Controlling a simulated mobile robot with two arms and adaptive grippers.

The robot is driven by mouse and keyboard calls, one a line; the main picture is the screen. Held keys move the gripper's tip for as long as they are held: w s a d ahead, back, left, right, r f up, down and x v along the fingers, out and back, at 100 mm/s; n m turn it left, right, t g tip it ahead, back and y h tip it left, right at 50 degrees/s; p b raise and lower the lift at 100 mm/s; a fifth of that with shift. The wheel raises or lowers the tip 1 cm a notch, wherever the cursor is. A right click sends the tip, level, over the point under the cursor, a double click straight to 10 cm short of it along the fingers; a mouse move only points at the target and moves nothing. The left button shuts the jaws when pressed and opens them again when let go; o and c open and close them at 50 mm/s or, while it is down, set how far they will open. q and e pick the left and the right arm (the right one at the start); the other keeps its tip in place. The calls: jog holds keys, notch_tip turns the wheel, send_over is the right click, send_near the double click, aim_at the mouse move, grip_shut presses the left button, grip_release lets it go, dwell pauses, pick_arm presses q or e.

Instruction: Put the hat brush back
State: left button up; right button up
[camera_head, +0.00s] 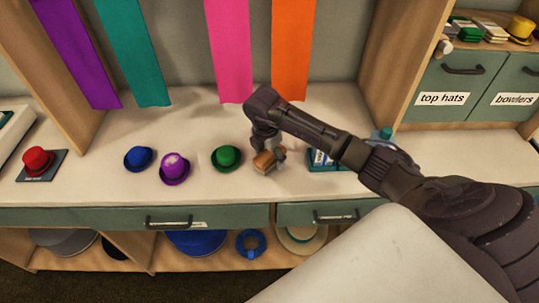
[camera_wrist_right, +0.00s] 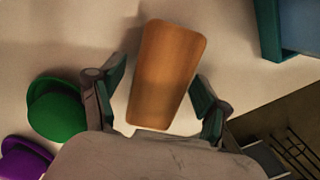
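The brush (camera_head: 264,161) with a wooden, orange-brown back lies on the white counter near its front edge, right of a green hat. My right gripper (camera_head: 268,152) is low over it, pointing down. In the right wrist view the brush (camera_wrist_right: 165,75) lies between the two spread fingers of the right gripper (camera_wrist_right: 160,92). A narrow gap shows on each side, so the fingers look open and not closed on it. The brush's bristles are hidden underneath. My left gripper is in neither view.
Green (camera_head: 227,157), purple (camera_head: 174,168) and blue (camera_head: 139,158) hats stand left of the brush. A red hat (camera_head: 38,160) sits on a dark pad (camera_head: 42,177). A teal box (camera_head: 320,160) stands close right, partly behind my arm. Drawers (camera_head: 130,218) lie below the counter edge.

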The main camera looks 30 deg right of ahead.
aim_at(267, 155)
jog(key=shift+r, duration=0.55)
jog(key=r, duration=0.6)
jog(key=a+r+b, duration=0.1)
jog(key=r, duration=0.2)
jog(key=shift+s+r, duration=0.1)
jog(key=shift+r, duration=0.25)
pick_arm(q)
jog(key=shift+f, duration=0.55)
pick_arm(e)
jog(key=shift+s+a+r, duration=0.1)
jog(key=shift+a+r, duration=0.1)
jog(key=shift+r, duration=0.5)
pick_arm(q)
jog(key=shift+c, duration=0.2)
